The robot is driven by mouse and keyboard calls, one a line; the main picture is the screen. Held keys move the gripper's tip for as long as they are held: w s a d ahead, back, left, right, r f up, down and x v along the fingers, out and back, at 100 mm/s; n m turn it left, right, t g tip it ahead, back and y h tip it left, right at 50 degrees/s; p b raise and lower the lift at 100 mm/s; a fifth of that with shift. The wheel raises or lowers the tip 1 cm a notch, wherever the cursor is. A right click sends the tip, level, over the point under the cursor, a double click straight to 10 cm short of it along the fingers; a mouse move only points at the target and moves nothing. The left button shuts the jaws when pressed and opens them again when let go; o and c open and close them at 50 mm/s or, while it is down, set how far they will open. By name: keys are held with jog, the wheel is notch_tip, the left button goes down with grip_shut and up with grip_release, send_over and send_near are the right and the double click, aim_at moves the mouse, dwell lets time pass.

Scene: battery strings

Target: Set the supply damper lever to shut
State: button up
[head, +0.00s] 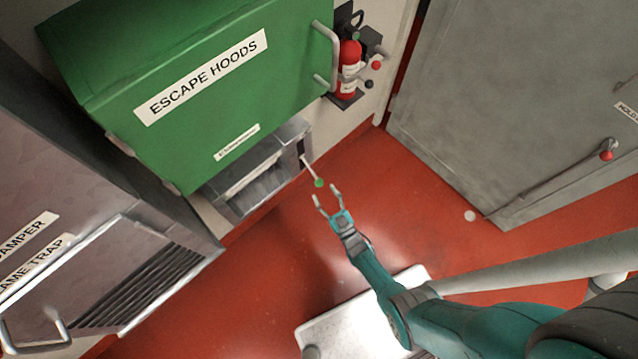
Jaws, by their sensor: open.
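A lever (311,172) with a pale shaft and a green knob (319,183) sticks out from the right side of a grey metal duct box (262,176) below the green cabinet. I take it for the supply damper lever; no label on it can be read here. My gripper (328,197) is open and empty. Its two fingertips point toward the green knob and are just short of it, with a small gap visible. Whether they are at the knob's height cannot be told from this view.
A green "ESCAPE HOODS" cabinet (200,85) with a handle overhangs the duct box. A red fire extinguisher (349,62) hangs behind it. A grey louvred cabinet (150,280) stands left, a grey door (520,90) right. The red floor (270,265) around my gripper looks clear.

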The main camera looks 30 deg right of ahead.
jog(key=v, duration=0.6)
jog(key=shift+s, duration=0.2)
jog(key=shift+a+f, duration=0.1)
